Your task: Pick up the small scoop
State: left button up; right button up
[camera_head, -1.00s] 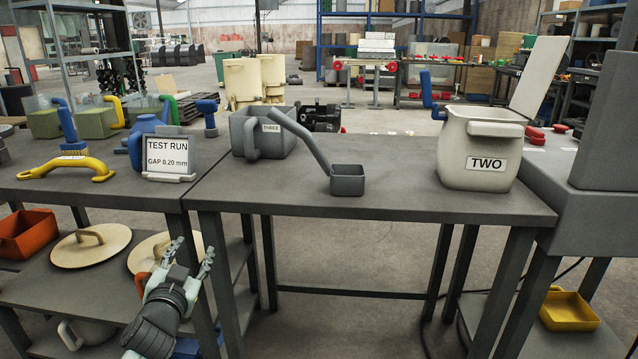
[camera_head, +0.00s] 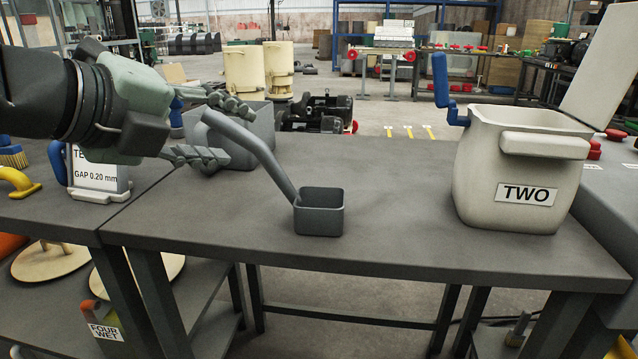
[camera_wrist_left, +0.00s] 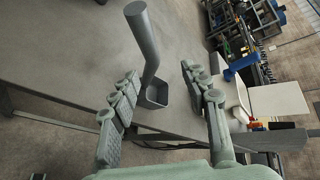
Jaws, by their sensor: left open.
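A grey scoop (camera_head: 318,212) with a square cup stands on the grey table, its long handle slanting up and left. It also shows in the left wrist view (camera_wrist_left: 146,45), where its cup appears between the fingers. My left gripper (camera_head: 240,134) reaches in from the left in the head view, open and empty. Its fingers lie one above and one below the upper end of the handle in the picture. I cannot tell whether they touch it. In the left wrist view, my left gripper's fingers (camera_wrist_left: 158,80) are spread apart. My right gripper is not in view.
A grey bin (camera_head: 262,122) stands behind the handle, partly hidden by my left gripper. A cream bin marked TWO (camera_head: 470,185) stands at the right of the table (camera_head: 400,215). A sign (camera_head: 97,175) stands at the left. The table between scoop and cream bin is clear.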

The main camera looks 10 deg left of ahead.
aim_at(241, 138)
pick_arm(q)
jog(key=shift+w+a+n+t+y+p, duration=0.3)
jog(key=shift+w+a+n+y+p, duration=0.15)
jog(key=shift+w, duration=0.35)
jog(key=shift+w+d+f, duration=0.15)
jog(key=shift+w+f, duration=0.25)
jog(key=shift+w, duration=0.05)
jog(key=p+x, duration=0.1)
jog(key=x, duration=0.4)
jog(key=shift+s+f, duration=0.1)
jog(key=shift+f, duration=0.1)
grip_shut()
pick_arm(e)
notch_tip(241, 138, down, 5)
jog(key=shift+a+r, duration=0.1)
